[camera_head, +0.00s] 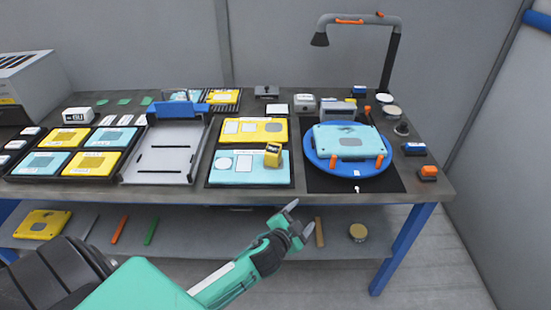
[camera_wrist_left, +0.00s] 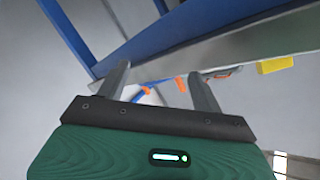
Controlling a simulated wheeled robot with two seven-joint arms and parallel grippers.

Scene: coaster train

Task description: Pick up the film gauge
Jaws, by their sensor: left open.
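A small yellow block-shaped device with a dark face, which looks like the film gauge (camera_head: 273,154), stands on the light-blue panel (camera_head: 232,171) at the front middle of the bench in the head view. My left gripper (camera_head: 302,217) is open and empty, in front of the bench's front edge and lower in the picture than the gauge, apart from it. In the left wrist view the two fingers (camera_wrist_left: 160,80) are spread with nothing between them. A yellow block (camera_wrist_left: 275,65) shows there at the right; I cannot tell if it is the gauge. My right gripper is not in view.
The bench's front edge (camera_head: 245,200) lies between my left gripper and the panels. A blue turntable (camera_head: 315,165) with a light-blue case stands to the right of the gauge. A grey tray (camera_head: 160,157) is to its left. A lower shelf (camera_head: 190,232) holds tools.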

